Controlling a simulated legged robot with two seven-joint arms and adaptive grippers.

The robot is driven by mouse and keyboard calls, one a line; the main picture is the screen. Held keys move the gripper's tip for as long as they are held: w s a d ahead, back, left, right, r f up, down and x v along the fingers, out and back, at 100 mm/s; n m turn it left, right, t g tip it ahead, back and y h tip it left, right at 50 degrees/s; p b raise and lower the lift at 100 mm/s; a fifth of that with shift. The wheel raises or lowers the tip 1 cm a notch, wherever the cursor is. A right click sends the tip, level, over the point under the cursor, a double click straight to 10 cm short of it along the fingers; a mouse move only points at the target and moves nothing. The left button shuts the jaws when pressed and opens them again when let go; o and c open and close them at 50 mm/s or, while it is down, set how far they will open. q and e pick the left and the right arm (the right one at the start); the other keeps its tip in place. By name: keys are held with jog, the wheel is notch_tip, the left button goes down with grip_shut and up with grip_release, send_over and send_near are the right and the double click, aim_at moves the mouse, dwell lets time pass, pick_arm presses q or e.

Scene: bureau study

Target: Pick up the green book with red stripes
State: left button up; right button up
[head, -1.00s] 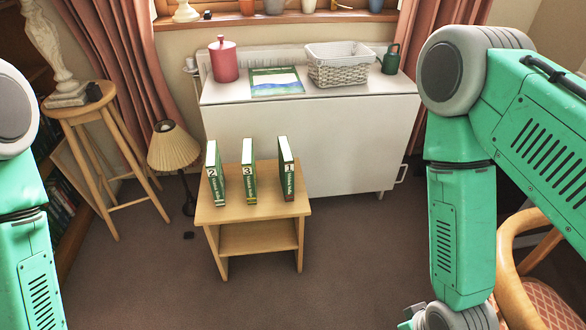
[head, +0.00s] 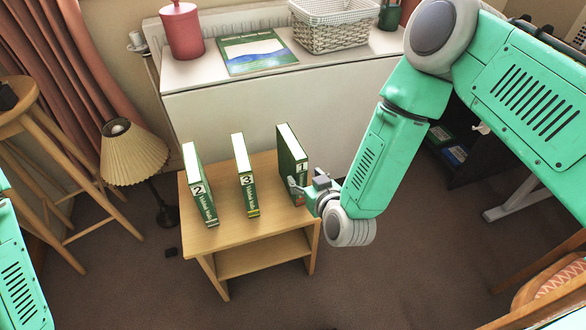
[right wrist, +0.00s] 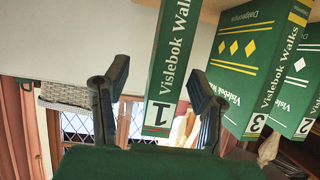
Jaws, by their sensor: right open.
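Three green books stand upright in a row on a small wooden table (head: 220,240). The book numbered 1 (head: 289,150), rightmost in the head view, shows a thin red line by its number in the right wrist view (right wrist: 170,65). The book numbered 3 (head: 245,175) has yellow marks, and the book numbered 2 (head: 199,185) has pale ones. My right gripper (head: 308,187) is open at the spine side of book 1. In the right wrist view, book 1 appears between its two fingers; contact cannot be told. My left gripper is out of view.
A white cabinet (head: 250,115) stands close behind the table, carrying a pink canister (head: 181,32), a flat booklet (head: 257,53) and a basket (head: 330,27). A lamp (head: 133,155) and wooden stool (head: 60,150) stand left. Carpet is clear in front.

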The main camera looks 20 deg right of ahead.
jog(key=shift+w+a+f, duration=0.25)
jog(key=shift+w+a, duration=0.1)
jog(key=shift+w, duration=0.25)
jog(key=x, duration=0.1)
jog(key=b+x, duration=0.2)
jog(key=shift+w+a+f, duration=0.15)
jog(key=shift+w+a, duration=0.1)
jog(key=shift+a, duration=0.05)
jog(key=shift+w+d+f, duration=0.1)
jog(key=shift+w+d, duration=0.2)
jog(key=shift+w, duration=0.1)
jog(key=c, duration=0.6)
jog(key=shift+a, duration=0.1)
grip_shut()
jog(key=shift+a, duration=0.15)
